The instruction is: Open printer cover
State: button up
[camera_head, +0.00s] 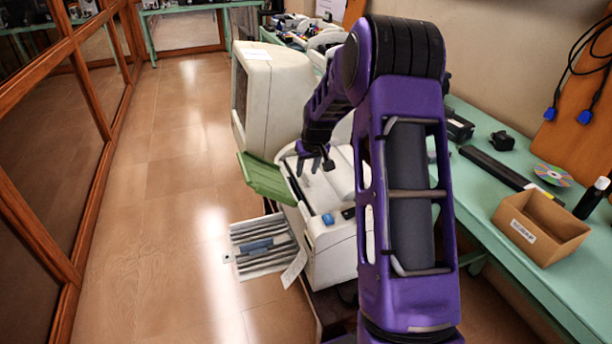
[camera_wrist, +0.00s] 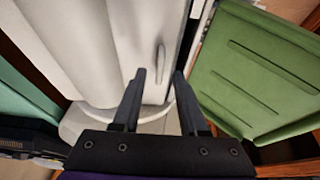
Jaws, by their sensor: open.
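The off-white printer (camera_head: 333,245) stands in the middle of the head view, with a green flap (camera_head: 263,178) sticking out on its left side. My gripper (camera_head: 315,166) is over the printer's top, its dark fingers apart and pointing down. In the wrist view my gripper (camera_wrist: 159,78) is open with nothing between the fingers. A white panel (camera_wrist: 125,45) with a small raised handle-like part (camera_wrist: 160,60) lies beyond the fingertips. The green flap (camera_wrist: 255,75) fills the right of that view. I cannot tell whether the fingers touch the printer. My arm hides the printer's right side.
A beige monitor-like unit (camera_head: 275,95) stands just behind the printer. A grey slatted tray (camera_head: 262,250) juts out low on the left. A green table (camera_head: 490,190) on the right holds a cardboard box (camera_head: 540,228) and a disc (camera_head: 552,175). The floor at left is clear.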

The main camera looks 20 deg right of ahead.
jog(key=shift+x, duration=1.35)
grip_shut()
dwell(0.4)
